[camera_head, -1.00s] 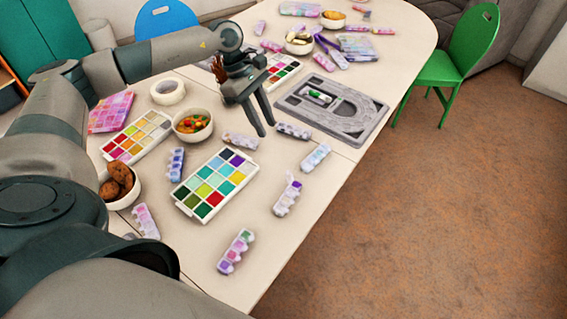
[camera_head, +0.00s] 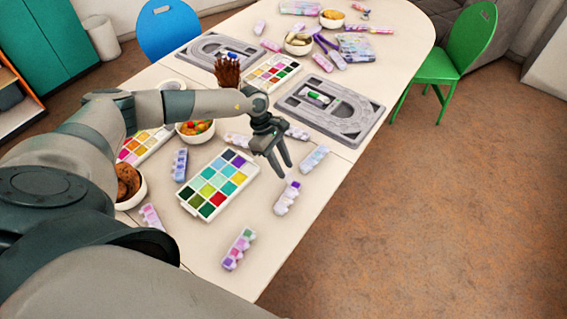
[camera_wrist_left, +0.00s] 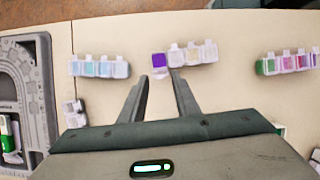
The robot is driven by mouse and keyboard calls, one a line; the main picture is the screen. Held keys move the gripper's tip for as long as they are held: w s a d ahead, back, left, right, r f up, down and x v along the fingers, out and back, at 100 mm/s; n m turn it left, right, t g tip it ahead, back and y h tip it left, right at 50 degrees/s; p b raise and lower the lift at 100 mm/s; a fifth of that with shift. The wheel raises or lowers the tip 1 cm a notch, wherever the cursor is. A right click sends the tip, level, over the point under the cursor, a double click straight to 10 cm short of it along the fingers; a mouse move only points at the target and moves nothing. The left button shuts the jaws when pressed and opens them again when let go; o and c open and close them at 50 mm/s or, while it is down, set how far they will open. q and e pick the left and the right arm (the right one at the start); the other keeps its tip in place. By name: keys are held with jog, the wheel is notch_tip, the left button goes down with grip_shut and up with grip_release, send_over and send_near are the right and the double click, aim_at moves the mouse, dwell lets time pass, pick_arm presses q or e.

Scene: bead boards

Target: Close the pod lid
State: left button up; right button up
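A bead strip of small joined pods (camera_head: 286,199) lies on the table, with whitish pods and one purple end. In the left wrist view this strip (camera_wrist_left: 193,53) lies just beyond my fingertips, its purple end pod (camera_wrist_left: 159,62) in front of the gap between them. Whether the purple part is a raised lid or beads inside is too small to tell. My left gripper (camera_head: 280,168) is open and empty, pointing down over the table beside the strip's purple end. It also shows in the left wrist view (camera_wrist_left: 160,80). My right gripper is not in view.
Other bead strips lie nearby, one at the front (camera_head: 239,249) and one to the right (camera_head: 314,157). A palette of coloured squares (camera_head: 183,193) is left of the gripper. Grey bead boards (camera_head: 365,128) lie behind. The table's right edge is close to the strip.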

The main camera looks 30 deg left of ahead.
pick_arm(q)
jog(key=shift+d+f, duration=0.15)
jog(key=shift+f, duration=0.2)
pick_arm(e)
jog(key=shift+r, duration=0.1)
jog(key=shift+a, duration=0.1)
pick_arm(q)
grip_shut()
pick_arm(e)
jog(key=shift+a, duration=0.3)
pick_arm(q)
jog(key=shift+d+r, duration=0.1)
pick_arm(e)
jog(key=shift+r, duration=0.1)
